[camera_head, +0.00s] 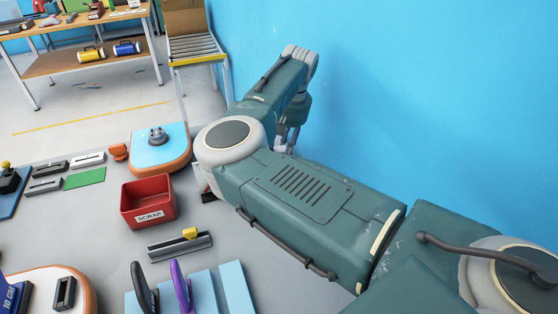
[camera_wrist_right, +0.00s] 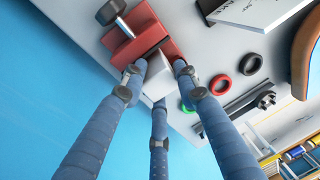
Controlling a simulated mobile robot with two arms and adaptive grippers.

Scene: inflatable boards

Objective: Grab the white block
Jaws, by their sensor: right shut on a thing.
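The white block (camera_wrist_right: 158,78) is between the three blue-grey fingers of my right gripper (camera_wrist_right: 155,88) in the right wrist view. The gripper is shut on it, and the fingers cover parts of its sides. In the head view my right arm reaches in from the right, and only a little of the right gripper (camera_head: 287,138) shows behind the arm. The white block is hidden there. My left gripper is not in view.
The head view shows a red scrap bin (camera_head: 148,203), a blue-topped board (camera_head: 160,147) and a blue wall (camera_head: 430,90).

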